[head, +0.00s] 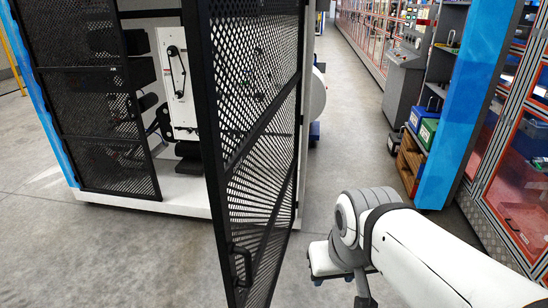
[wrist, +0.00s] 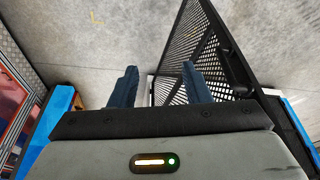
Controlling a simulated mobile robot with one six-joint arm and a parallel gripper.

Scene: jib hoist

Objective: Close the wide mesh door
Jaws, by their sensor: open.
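The wide mesh door (head: 262,130) is a black perforated panel in a black frame. It stands swung out from the white-based machine enclosure, leaving a wide opening. A black pull handle (head: 241,266) sits low near its free edge in the head view. My gripper (head: 340,285) is to the right of the door, low, partly cut off by the bottom edge. In the wrist view my gripper (wrist: 160,85) shows two blue fingers spread apart with nothing between them. The mesh door (wrist: 205,50) lies behind and beside the right finger there; whether they touch I cannot tell.
A fixed mesh panel (head: 95,100) and a white machine (head: 180,85) stand at the left. A blue post (head: 465,100), shelves with bins (head: 428,130) and orange-framed cabinets (head: 515,170) line the right. Grey floor (head: 345,120) is clear between.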

